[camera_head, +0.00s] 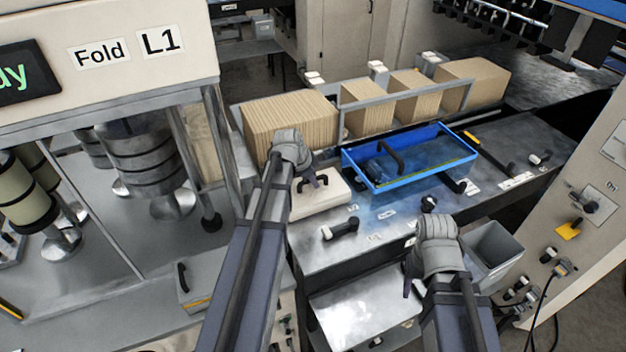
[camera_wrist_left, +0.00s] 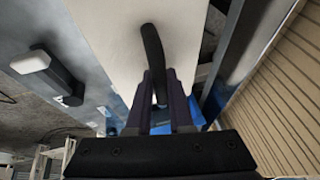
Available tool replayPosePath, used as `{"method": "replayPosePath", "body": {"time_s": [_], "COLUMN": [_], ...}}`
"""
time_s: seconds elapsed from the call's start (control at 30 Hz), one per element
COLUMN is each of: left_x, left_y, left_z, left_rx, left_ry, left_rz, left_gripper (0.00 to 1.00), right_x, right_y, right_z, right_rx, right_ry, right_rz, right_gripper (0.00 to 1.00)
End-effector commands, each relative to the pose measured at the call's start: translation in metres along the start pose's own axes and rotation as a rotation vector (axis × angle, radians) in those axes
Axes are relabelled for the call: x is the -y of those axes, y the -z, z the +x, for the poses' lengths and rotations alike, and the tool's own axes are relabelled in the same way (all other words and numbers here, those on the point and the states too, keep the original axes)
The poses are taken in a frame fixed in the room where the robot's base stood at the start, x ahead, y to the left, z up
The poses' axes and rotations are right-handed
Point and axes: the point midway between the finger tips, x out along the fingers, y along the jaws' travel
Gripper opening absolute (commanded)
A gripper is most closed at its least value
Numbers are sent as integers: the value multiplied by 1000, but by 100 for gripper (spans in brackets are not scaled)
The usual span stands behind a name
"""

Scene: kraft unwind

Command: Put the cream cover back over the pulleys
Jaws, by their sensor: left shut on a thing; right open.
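The cream cover (camera_head: 322,202) is a flat pale block with a black handle, beside the blue tray on the grey machine top. My left gripper (camera_head: 303,176) is shut on the cover's handle. In the left wrist view, the dark fingers (camera_wrist_left: 160,98) close around the black handle (camera_wrist_left: 152,50) on the cream face (camera_wrist_left: 105,35). I cannot tell whether the cover rests on the surface or hangs just above it. I cannot make out the pulleys. My right gripper (camera_head: 413,275) is open and empty, low over the front of the machine.
A blue tray (camera_head: 425,172) with a black handle inside lies right of the cover. Kraft stacks (camera_head: 290,122) stand behind a grey rail. A grey bin (camera_head: 497,250) is by my right gripper. Black handles (camera_head: 341,229) stick up from the machine top. A control panel stands at right.

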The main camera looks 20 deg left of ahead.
Motion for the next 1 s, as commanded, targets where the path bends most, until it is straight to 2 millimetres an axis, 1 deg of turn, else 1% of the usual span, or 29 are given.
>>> {"method": "replayPosePath", "body": {"time_s": [0.67,0.7,0.9,1.0], "left_x": [-1,-1,-1,-1], "left_y": [-2,-2,-2,-2], "left_z": [4,4,4,4], "left_rx": [0,0,0,0], "left_ry": [0,0,0,0], "left_rz": [0,0,0,0], "left_gripper": [0,23,45,54], "right_x": [0,0,0,0], "right_y": [0,0,0,0], "right_z": [4,4,4,4], "right_rx": [0,0,0,0], "right_ry": [0,0,0,0], "right_rz": [0,0,0,0], "right_gripper": [55,55,55,55]}}
